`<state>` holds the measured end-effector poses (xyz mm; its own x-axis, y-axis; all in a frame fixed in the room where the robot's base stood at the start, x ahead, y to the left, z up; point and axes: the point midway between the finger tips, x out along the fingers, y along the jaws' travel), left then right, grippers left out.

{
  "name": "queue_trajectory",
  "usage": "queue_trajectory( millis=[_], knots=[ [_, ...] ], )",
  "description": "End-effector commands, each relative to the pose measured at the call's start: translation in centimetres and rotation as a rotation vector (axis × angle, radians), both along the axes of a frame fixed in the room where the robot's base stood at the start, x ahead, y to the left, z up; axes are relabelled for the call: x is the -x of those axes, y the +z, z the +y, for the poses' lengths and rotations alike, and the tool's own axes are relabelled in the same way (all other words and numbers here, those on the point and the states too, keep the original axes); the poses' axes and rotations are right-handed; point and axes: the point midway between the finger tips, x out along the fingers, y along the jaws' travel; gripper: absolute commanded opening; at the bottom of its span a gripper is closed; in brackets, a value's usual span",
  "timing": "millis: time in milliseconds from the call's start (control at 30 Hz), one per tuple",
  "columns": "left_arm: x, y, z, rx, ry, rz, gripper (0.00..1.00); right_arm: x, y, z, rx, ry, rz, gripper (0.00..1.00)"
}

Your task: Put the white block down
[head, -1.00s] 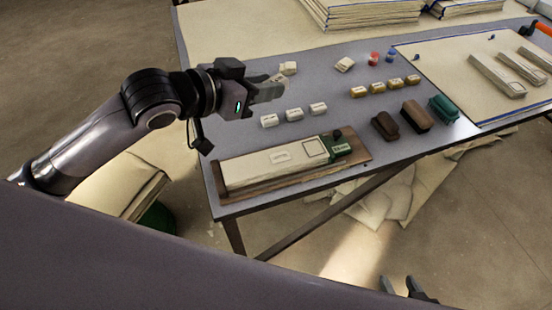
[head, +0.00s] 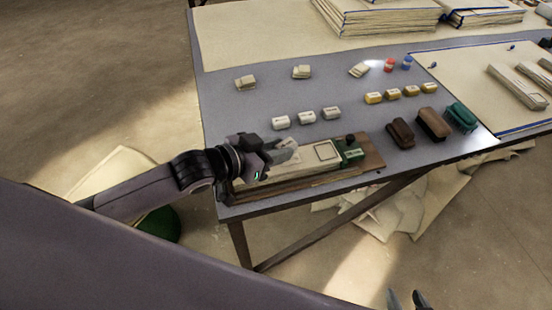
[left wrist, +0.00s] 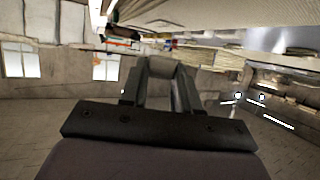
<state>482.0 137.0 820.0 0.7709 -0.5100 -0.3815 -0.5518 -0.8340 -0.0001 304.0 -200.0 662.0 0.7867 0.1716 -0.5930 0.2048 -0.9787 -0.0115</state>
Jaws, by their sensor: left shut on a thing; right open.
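My left gripper (head: 284,153) is over the left-middle part of the long cream tray (head: 299,161) near the table's front edge. It is shut on a small white block (head: 289,144), which is partly hidden by the fingers in the head view. In the left wrist view the pale block (left wrist: 162,61) sits between the fingertips. I cannot tell whether the block touches the tray. My right gripper (head: 407,299) shows only its open fingertips at the bottom edge, low in front of the table and empty.
Several white blocks, one being the middle block (head: 306,117), stand in a row behind the tray. A green block (head: 350,154) is at the tray's right end. Yellow blocks (head: 393,93) and brown blocks (head: 433,123) lie further right. Grey table surface (head: 236,110) is clear at left.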

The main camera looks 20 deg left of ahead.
Motion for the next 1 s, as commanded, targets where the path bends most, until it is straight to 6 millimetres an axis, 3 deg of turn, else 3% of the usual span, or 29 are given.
queue_trajectory(
  millis=[100,200,600,633,700,1000],
  knots=[
    [0.0,-2.2,0.0,-0.001,0.0,0.004,0.02,0.1,-0.6,0.1,-0.002,0.0,0.006,0.5],
    [0.1,-3.1,0.0,0.0,0.0,0.002,0.02,0.1,-0.7,0.1,-0.002,0.002,0.009,0.5],
    [0.0,-3.5,0.0,0.0,0.0,0.001,0.02,0.0,-0.7,0.2,-0.003,0.003,0.006,0.5],
    [0.0,-3.5,0.0,-0.001,0.0,0.001,0.34,0.0,-0.7,0.2,-0.003,0.003,0.006,0.5],
    [0.0,-3.5,0.0,-0.001,0.0,0.001,0.56,0.0,-0.6,0.2,-0.003,0.003,0.005,0.5],
    [0.0,-3.4,0.0,-0.001,0.0,0.001,0.56,-0.1,-0.6,0.1,-0.002,0.004,0.003,0.5]
  ],
)
